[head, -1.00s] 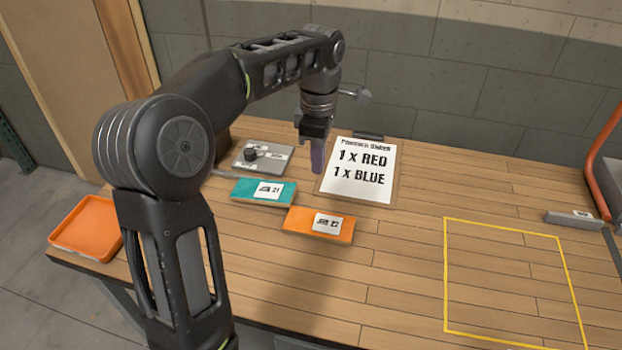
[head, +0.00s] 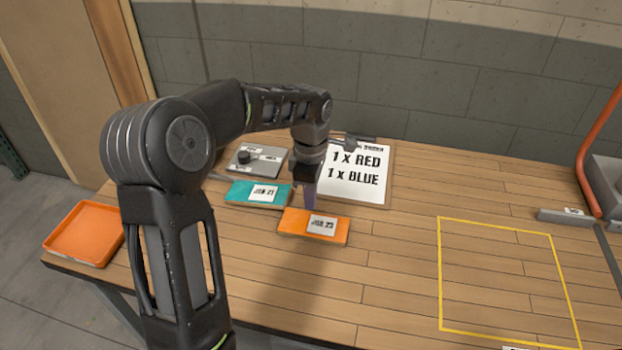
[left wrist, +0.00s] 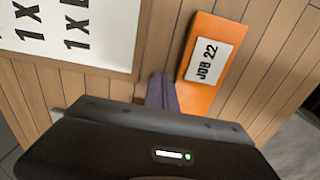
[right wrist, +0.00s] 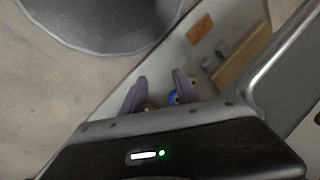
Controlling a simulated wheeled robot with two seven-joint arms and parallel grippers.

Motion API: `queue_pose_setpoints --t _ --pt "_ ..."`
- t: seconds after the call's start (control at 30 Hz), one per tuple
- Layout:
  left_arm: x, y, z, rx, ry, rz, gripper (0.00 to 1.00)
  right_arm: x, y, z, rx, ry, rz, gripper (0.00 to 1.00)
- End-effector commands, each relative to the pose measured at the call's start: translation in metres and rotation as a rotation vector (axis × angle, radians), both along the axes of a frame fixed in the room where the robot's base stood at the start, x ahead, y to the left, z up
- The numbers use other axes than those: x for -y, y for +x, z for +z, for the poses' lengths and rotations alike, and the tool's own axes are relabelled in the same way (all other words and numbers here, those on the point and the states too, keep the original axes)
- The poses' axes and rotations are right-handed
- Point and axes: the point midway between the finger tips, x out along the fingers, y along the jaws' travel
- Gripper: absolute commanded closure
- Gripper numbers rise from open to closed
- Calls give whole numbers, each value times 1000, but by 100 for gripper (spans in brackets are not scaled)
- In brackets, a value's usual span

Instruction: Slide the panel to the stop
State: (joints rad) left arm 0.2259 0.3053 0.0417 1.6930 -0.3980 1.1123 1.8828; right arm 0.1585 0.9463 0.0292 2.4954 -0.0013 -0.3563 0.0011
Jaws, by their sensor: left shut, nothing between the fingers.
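An orange panel labelled JOB 22 (head: 292,224) lies flat on the wooden table, and it also shows in the left wrist view (left wrist: 205,30). A teal panel labelled JOB 21 (head: 240,192) lies behind it to the left. My left gripper (head: 310,205) is shut and empty, its purple fingertips just at the far edge of the orange panel; I cannot tell if they touch. In the left wrist view the shut fingers (left wrist: 162,92) are beside the panel. A grey bar (head: 565,217) lies at the table's right; I cannot tell if it is the stop. My right gripper (right wrist: 158,90) is open, away from the table.
A sheet reading 1 x RED, 1 x BLUE (head: 355,180) lies behind the gripper. A grey plate with a black knob (head: 268,162) is at the back left. An orange tray (head: 84,232) is at the left edge. A yellow outlined square (head: 500,278) on the right is empty.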

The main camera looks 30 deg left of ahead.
Motion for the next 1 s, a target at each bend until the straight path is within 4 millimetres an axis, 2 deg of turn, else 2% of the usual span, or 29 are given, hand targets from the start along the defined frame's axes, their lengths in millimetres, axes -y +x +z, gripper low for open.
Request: queue_pose_setpoints --t 0.03,0.2,0.77,0.87,1.0 --pt "-13 -3 6 3 2 9 100 0 0 6 0 0 0 64" --pt "-31 -10 5 3 -1 6 100 0 0 10 0 0 0 64" --pt "-43 -14 4 4 0 4 100 0 0 10 -1 0 0 64" --pt "-58 -18 4 3 2 7 100 0 0 10 -1 0 0 64" --pt "-93 -30 5 3 4 10 100 0 0 12 -1 0 0 64"
